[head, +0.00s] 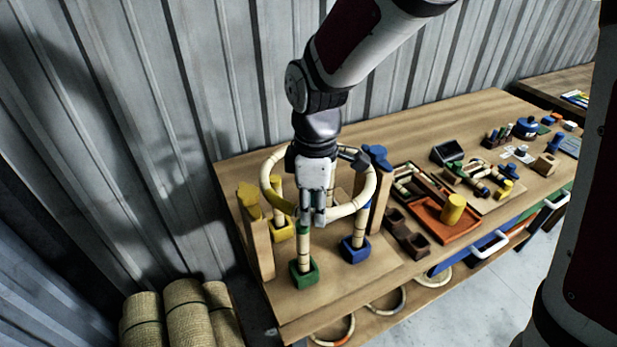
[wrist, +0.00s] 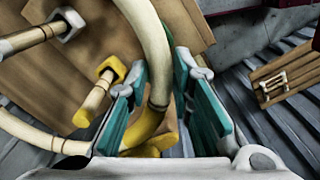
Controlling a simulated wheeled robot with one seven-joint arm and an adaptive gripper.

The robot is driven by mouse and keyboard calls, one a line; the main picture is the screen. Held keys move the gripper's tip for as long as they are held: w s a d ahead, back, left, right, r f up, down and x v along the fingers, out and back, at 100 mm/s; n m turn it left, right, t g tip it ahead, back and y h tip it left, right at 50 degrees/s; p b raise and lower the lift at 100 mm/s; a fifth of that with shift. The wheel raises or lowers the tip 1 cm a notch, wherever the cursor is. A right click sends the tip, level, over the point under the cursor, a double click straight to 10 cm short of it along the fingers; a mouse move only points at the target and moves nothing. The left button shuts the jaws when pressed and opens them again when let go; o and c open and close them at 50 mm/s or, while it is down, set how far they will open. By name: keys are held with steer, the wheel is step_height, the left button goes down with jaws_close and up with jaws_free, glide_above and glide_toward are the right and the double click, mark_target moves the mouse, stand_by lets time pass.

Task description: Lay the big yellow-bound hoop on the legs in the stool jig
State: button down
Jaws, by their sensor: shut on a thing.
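The big hoop (head: 369,187), pale rattan with yellow binding (head: 266,176), is level around the tops of the jig's legs. My gripper (head: 313,213) points down over it and is shut on the hoop. In the wrist view, the hoop (wrist: 153,45) passes between my teal-padded fingers (wrist: 160,68). Upright legs stand in a green block (head: 304,272), a blue block (head: 355,250) and a yellow block (head: 282,231). I cannot tell whether the hoop touches the leg tops. My gripper hides part of the hoop and the jig's back.
A wooden post with a yellow top (head: 250,194) stands left of the hoop, and a blue-topped post (head: 376,157) stands right. An orange tray (head: 430,222) with a yellow cylinder lies further right. Rolled mats (head: 187,318) stand below the bench's left end.

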steer(key=shift+f, duration=1.35)
steer(key=c, duration=1.4)
jaws_free()
step_height(320, 180, up, 12)
steer(key=shift+f+b, duration=0.1)
steer(key=shift+b, duration=0.6)
steer(key=s+d+r+m+t, duration=0.2)
steer(key=s+d+m, duration=0.2)
steer(key=d+m, duration=0.1)
steer(key=s+d+r+m+t, duration=0.1)
steer(key=s+d+r+m, duration=0.1)
steer(key=s+d+m, duration=0.2)
steer(key=s+d+r+m+t, duration=0.2)
steer(key=s+d+m, duration=0.3)
steer(key=d+m, duration=0.1)
steer(key=shift+s+r+t, duration=0.1)
steer(key=shift+r+t, duration=0.1)
steer(key=shift+t, duration=0.1)
